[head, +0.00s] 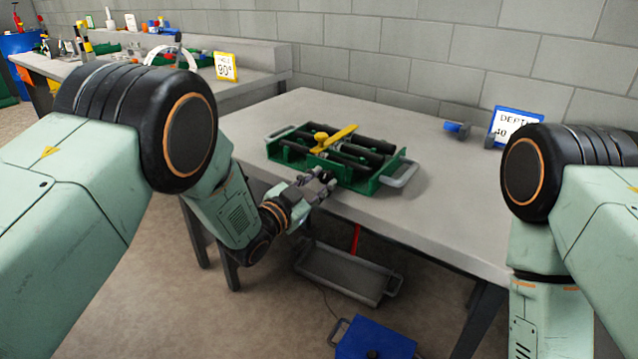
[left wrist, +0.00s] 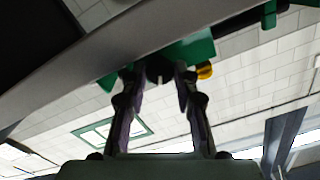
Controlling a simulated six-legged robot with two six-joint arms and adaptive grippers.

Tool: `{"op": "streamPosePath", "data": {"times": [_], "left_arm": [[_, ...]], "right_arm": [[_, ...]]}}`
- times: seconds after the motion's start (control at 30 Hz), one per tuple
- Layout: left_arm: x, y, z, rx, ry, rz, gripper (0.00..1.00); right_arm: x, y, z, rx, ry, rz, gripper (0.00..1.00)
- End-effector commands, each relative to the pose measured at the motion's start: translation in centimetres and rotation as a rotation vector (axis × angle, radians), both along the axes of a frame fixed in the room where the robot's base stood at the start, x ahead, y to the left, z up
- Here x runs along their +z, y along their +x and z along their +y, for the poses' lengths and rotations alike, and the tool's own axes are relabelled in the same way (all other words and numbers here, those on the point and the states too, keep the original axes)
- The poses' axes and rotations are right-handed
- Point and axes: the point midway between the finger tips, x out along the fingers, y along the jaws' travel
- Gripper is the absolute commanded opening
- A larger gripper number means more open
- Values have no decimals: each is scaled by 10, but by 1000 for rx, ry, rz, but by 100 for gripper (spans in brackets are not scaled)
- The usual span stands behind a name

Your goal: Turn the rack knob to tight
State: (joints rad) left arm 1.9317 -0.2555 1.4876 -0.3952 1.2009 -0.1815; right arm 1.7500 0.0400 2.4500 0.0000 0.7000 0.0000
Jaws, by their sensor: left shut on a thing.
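The green rack (head: 345,180) stands on the grey table, with black bars across it and a yellow handled tool lying on top (head: 335,138). My left gripper (head: 322,180) is at the near side of the rack, just by the table's front edge. In the left wrist view my left gripper (left wrist: 158,82) has its two fingers closed on a dark knob (left wrist: 157,68) with a pale mark, on the green rack's side. The knob is hidden by the gripper in the head view. I cannot read its setting. My right gripper is out of view.
A blue-framed sign (head: 513,125) and a small blue and dark item (head: 457,129) stand at the table's back right. A grey tray (head: 345,272) and a blue box (head: 375,340) are below the table. The tabletop right of the rack is clear.

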Motion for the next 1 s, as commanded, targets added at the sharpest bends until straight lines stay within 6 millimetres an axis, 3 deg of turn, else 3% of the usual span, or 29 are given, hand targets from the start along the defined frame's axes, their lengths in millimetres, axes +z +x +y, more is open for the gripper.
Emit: {"op": "streamPosePath", "data": {"times": [0.47,0.5,0.73,1.0], "left_arm": [[-2,-1,0,0,59,-36,0],[-2,-1,0,0,59,-36,32],[-1,-1,0,0,58,-38,52],[0,0,0,0,57,-38,52]], "right_arm": [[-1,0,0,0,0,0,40],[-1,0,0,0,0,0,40],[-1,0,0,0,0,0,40],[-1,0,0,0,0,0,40]]}}
